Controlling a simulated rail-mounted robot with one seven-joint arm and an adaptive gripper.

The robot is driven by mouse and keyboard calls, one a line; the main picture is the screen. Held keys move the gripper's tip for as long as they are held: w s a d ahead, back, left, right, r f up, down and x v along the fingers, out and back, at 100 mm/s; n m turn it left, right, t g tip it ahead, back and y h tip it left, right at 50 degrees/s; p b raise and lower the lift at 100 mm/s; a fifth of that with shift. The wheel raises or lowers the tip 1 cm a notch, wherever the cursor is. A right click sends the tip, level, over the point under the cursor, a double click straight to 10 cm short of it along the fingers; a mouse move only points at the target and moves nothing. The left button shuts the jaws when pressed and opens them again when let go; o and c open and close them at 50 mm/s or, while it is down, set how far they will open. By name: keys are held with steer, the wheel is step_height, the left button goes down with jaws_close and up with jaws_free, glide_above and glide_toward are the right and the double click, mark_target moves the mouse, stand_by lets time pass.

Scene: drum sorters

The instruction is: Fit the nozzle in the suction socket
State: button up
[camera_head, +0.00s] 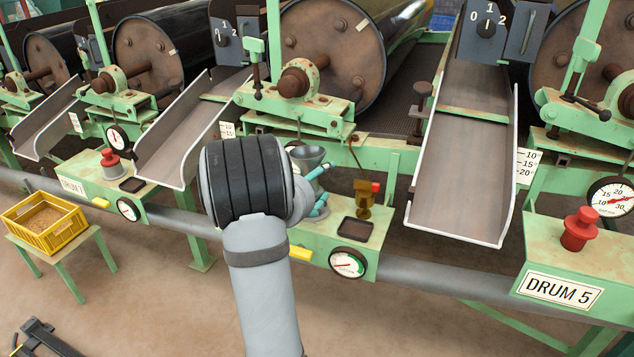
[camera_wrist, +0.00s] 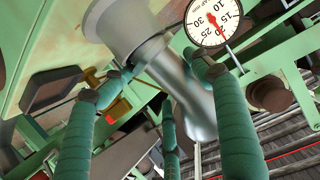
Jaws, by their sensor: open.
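A grey metal funnel-shaped nozzle (camera_head: 309,158) shows just right of my arm's dark wrist in the head view, above the green drum bench. In the wrist view the nozzle (camera_wrist: 180,82) has a wide flared mouth at upper left and a tube slanting down to the right. My gripper (camera_head: 318,197) is mostly hidden behind my wrist; only teal finger parts show. In the wrist view my gripper (camera_wrist: 165,75) is open, its teal fingers spread around the nozzle's tube; I cannot tell whether they touch it. I cannot make out the suction socket for certain.
A brass fitting with a red part (camera_head: 363,195), a dark tray (camera_head: 356,230) and a gauge (camera_head: 348,263) sit right of my gripper. A sloping metal chute (camera_head: 463,165) stands further right. A yellow crate (camera_head: 20,232) is on a green stand at left.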

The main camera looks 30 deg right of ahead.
steer(key=shift+a+f, duration=0.25)
steer(key=shift+a, duration=0.05)
steer(key=shift+s+a+r, duration=0.1)
steer(key=shift+s+a, duration=0.05)
steer(key=shift+a, duration=0.1)
steer(key=v, duration=1.1)
steer(key=shift+r, duration=0.3)
steer(key=shift+d+r, duration=0.1)
steer(key=shift+d, duration=0.05)
